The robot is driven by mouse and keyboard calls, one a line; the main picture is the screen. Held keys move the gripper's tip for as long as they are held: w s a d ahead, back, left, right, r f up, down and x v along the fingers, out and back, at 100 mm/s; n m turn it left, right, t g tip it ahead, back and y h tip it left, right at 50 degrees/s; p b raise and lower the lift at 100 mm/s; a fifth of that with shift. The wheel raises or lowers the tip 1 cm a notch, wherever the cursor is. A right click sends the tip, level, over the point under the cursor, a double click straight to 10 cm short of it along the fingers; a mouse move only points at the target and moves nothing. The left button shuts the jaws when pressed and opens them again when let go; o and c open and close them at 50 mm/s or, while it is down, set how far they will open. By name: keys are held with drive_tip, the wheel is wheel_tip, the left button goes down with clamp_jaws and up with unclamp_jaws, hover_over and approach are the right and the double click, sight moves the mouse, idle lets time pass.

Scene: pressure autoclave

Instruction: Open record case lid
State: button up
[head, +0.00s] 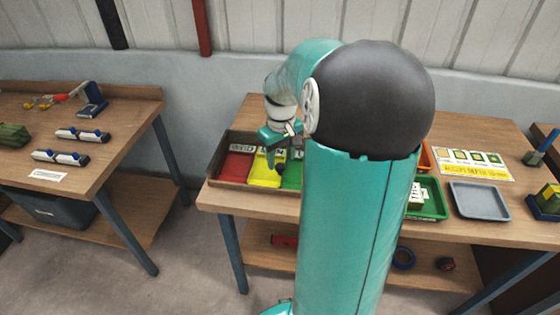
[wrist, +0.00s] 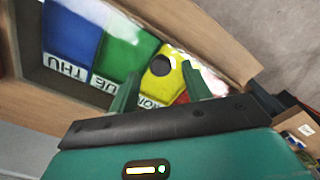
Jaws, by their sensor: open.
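A shallow brown case (head: 212,165) sits on the middle bench, partly hidden behind my arm; I take it for the record case. It has side-by-side coloured panels: red (head: 236,166), yellow (head: 264,173) and green (head: 292,176), with white letter labels. The wrist view also shows a blue panel (wrist: 72,35) marked THU. The yellow panel has a dark round spot (wrist: 160,66). The panels look flat, with none visibly raised. My gripper (head: 277,158) is over the yellow panel. In the wrist view its fingers (wrist: 160,82) are apart and empty; contact cannot be told.
A grey tray (head: 480,201), a green tray (head: 433,200) and a yellow-green sign (head: 473,164) are right of my arm. The left bench (head: 100,105) holds blue-white tools (head: 82,135). Bare floor lies between the benches.

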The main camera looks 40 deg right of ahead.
drive_tip(key=shift+w+f, duration=0.1)
drive_tip(key=shift+f, duration=1.05)
drive_tip(key=shift+c, duration=0.5)
clamp_jaws()
drive_tip(key=shift+r, duration=0.15)
